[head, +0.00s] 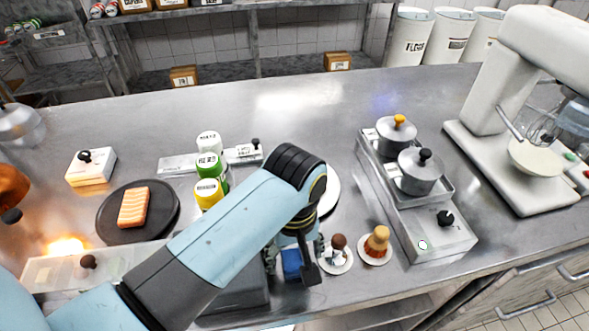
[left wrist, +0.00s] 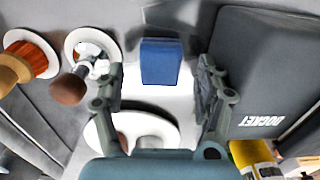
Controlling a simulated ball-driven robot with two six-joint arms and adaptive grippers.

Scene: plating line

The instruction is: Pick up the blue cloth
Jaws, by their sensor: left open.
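The blue cloth (left wrist: 161,62) is a small folded block on the counter. In the left wrist view it lies beyond and between the fingers of my left gripper (left wrist: 162,95), which is open with nothing between its fingertips. In the head view the cloth (head: 291,262) shows partly between the fingers of my left gripper (head: 294,268), which reaches down over it from above. I cannot tell whether the fingers touch it. My right gripper is not in view.
Beside the cloth stand a brown-knobbed item on a saucer (left wrist: 66,90) and a dark case marked "DOCKET" (left wrist: 258,70). A brush (head: 377,240) stands on another saucer. Two pots (head: 420,172) sit on a tray to the right.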

